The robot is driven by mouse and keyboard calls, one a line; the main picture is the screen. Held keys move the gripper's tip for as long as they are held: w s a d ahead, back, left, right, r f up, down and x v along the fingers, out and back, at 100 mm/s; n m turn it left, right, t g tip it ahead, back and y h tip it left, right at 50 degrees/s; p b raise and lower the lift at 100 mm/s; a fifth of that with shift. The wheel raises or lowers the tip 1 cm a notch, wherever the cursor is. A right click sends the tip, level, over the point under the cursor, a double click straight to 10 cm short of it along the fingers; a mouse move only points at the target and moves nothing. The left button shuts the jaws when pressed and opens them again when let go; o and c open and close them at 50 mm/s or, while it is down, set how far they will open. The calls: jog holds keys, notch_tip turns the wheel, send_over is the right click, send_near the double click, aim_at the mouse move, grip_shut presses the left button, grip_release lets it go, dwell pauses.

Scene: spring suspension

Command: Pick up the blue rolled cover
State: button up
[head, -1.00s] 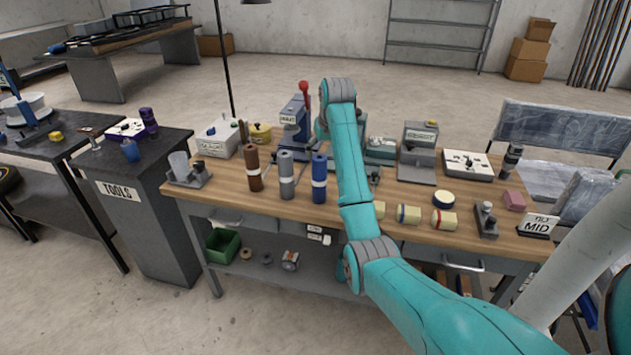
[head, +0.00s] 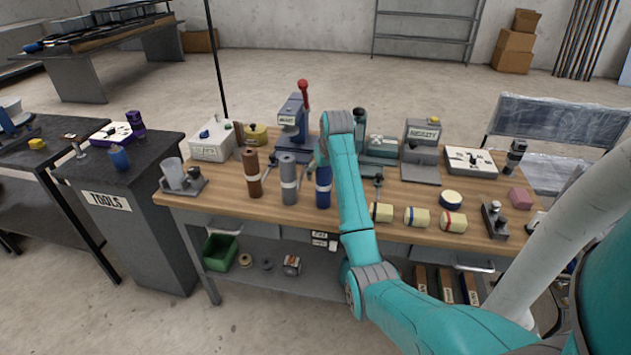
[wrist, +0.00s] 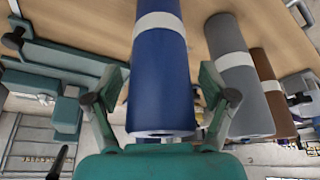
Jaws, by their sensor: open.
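The blue rolled cover (head: 323,188) stands upright on the wooden bench, with a white band around it. In the head view my arm hides part of it. In the wrist view the blue rolled cover (wrist: 160,80) lies between the two open fingers of my gripper (wrist: 162,95). A gap shows at the right finger; whether the left finger touches the roll I cannot tell. The head view hides my fingertips behind the arm.
A grey roll (head: 288,180) and a brown roll (head: 252,174) stand to the left of the blue one. A red-handled press (head: 295,118) stands behind. Several cream rolls (head: 417,217) lie to the right on the workbench (head: 350,228).

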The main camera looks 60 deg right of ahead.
jog(key=shift+f, duration=0.15)
jog(key=c, duration=1.3)
jog(key=shift+c, duration=0.2)
